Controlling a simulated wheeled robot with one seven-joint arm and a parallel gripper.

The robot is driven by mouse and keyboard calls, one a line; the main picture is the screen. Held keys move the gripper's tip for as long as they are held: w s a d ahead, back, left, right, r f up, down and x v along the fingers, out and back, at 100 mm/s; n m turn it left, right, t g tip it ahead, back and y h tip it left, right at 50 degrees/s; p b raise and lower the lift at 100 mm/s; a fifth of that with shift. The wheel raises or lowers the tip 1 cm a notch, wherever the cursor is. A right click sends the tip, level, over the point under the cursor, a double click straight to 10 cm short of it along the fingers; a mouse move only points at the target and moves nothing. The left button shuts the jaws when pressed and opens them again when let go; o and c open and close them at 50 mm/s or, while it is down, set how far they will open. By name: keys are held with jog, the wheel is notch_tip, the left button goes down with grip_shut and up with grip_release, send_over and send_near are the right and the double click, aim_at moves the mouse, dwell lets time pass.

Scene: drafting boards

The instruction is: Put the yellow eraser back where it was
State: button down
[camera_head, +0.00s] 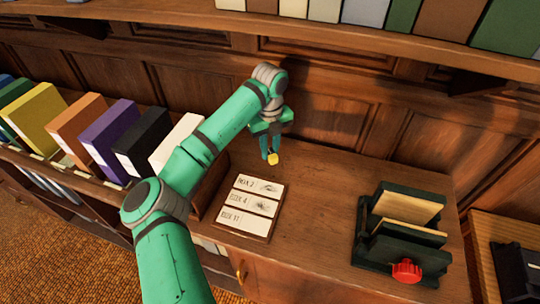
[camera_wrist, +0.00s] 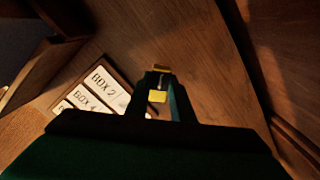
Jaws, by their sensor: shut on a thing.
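My gripper (camera_head: 269,157) is shut on the yellow eraser (camera_head: 272,158) and holds it near the back of the wooden cabinet top, behind the card board. In the wrist view the yellow eraser (camera_wrist: 158,96) shows between the dark fingers, with part of it hidden by them. I cannot tell how high it is above the wood. The board (camera_head: 246,232) carries three white cards, the upper two reading BOX 2 and BOX 4, with small drawings. The board's cards (camera_wrist: 97,84) also show at the left of the wrist view.
Several coloured binders (camera_head: 108,125) stand in a row on the left. A shelf (camera_head: 400,45) overhangs the back. The wood between board and stand (camera_head: 315,215) is clear.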

aim_at(270, 152)
jog(key=shift+f, duration=1.5)
jog(key=shift+f, duration=0.15)
jog(key=c, duration=1.5)
grip_release()
jog(key=shift+c, duration=0.2)
notch_tip(270, 152, up, 12)
jog(key=shift+r, duration=0.2)
